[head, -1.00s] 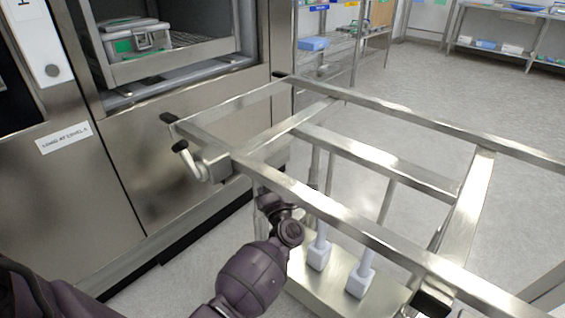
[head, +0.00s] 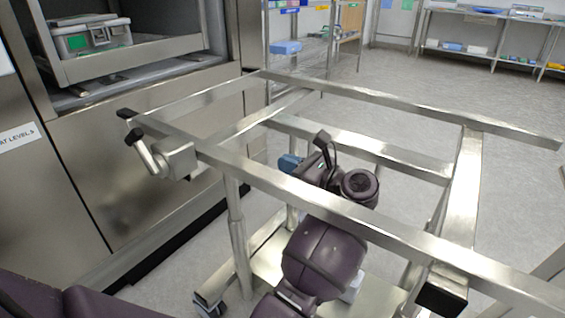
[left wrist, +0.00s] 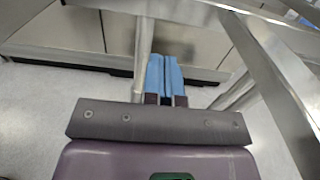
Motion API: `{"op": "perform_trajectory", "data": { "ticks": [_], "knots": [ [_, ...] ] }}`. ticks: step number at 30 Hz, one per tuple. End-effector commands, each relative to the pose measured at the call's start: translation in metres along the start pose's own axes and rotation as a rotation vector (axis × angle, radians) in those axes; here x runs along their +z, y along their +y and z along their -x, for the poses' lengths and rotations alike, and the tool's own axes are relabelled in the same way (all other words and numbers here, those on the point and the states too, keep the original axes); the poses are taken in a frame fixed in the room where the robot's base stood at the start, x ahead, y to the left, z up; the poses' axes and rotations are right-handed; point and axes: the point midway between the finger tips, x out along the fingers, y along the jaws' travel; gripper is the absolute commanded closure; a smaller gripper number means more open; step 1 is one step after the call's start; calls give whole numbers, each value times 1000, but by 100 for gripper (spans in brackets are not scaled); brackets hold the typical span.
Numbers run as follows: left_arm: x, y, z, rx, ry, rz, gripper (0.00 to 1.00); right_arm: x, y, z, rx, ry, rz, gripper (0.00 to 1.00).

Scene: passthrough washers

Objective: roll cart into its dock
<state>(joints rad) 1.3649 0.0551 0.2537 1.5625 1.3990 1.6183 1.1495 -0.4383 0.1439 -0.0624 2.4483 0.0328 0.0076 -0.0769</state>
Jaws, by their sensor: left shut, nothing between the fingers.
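The cart (head: 240,168) is an open steel frame on legs with a lower deck and a caster (head: 208,303). Its top frame stands close to the front of the steel washer (head: 120,170); I cannot tell whether they touch. A grey latch with a bent lever (head: 165,160) sits at the cart's near left corner. My left gripper (head: 288,163) shows blue fingertips inside the outline of the top frame, partly behind my own wrist. In the left wrist view its fingers (left wrist: 165,75) are together and empty, with cart legs on either side. My right gripper is out of view.
A washer chamber (head: 135,65) stands open at upper left with a grey container (head: 88,38) inside. A wire shelf (head: 310,50) stands behind the cart, and a steel table (head: 480,40) at the back right. Open floor (head: 390,90) lies between.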

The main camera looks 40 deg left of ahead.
Motion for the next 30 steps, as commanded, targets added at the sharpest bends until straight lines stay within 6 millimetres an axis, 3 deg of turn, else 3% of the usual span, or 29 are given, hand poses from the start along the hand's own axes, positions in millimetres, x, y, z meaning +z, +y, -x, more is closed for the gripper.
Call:
{"op": "perform_trajectory", "data": {
  "ticks": [12, 18, 30],
  "knots": [
    [0, 0, -75, 1, -5, -2, 100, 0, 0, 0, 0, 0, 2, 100],
    [0, 0, -103, -1, -5, -4, 100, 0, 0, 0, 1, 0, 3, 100],
    [0, 0, -119, -2, -3, -4, 100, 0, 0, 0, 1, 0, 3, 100]
  ]
}}
